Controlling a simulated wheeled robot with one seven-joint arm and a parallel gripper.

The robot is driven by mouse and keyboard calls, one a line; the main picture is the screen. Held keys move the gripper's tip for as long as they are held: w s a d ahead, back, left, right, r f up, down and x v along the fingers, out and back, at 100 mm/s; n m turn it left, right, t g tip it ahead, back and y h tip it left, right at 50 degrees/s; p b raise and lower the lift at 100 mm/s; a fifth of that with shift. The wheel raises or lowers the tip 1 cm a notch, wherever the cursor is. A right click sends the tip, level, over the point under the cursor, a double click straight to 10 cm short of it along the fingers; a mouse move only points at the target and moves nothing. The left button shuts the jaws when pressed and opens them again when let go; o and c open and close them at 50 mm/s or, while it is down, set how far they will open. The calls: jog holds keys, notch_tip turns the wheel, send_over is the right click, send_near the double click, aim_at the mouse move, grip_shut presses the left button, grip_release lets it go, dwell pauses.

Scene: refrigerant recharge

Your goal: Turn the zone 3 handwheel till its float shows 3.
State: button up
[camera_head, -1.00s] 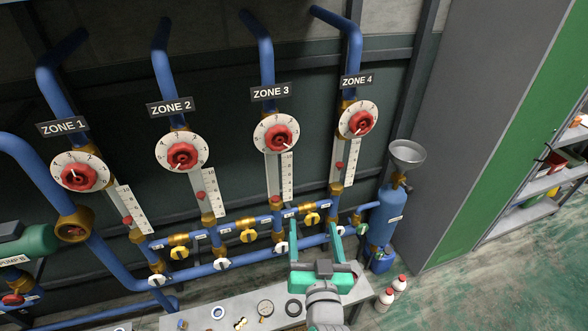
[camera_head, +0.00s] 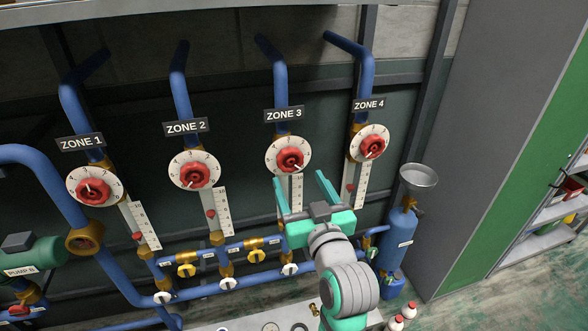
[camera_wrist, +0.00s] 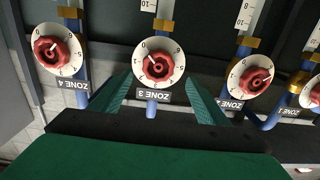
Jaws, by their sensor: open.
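The zone 3 handwheel (camera_head: 290,160) is a red knob on a white numbered dial, under the ZONE 3 plate (camera_head: 284,114). In the wrist view the handwheel (camera_wrist: 158,67) appears upside down, between and beyond my fingers. My gripper (camera_head: 300,178) is open and empty, with green fingers pointing up at the wall just below the dial. It looks apart from the handwheel. The zone 3 scale (camera_head: 297,187) runs down behind my gripper. Its lower part and the float are hidden there, so the float's reading does not show.
Similar handwheels for zone 1 (camera_head: 95,186), zone 2 (camera_head: 194,169) and zone 4 (camera_head: 372,147) stand on either side. Blue pipes with yellow valves (camera_head: 186,257) run below. A blue cylinder (camera_head: 396,240) with a funnel (camera_head: 418,175) stands at the right.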

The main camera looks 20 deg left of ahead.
aim_at(292, 163)
jog(key=x, duration=0.7)
jog(key=shift+w+d, duration=0.1)
jog(key=shift+d, duration=0.05)
jog(key=shift+w, duration=0.15)
jog(key=c, duration=1)
jog(key=shift+w+d+n, duration=0.1)
jog(key=shift+n, duration=0.2)
jog(key=shift+c, duration=0.2)
jog(key=n, duration=0.3)
jog(key=shift+n, duration=0.6)
jog(key=shift+s, duration=0.2)
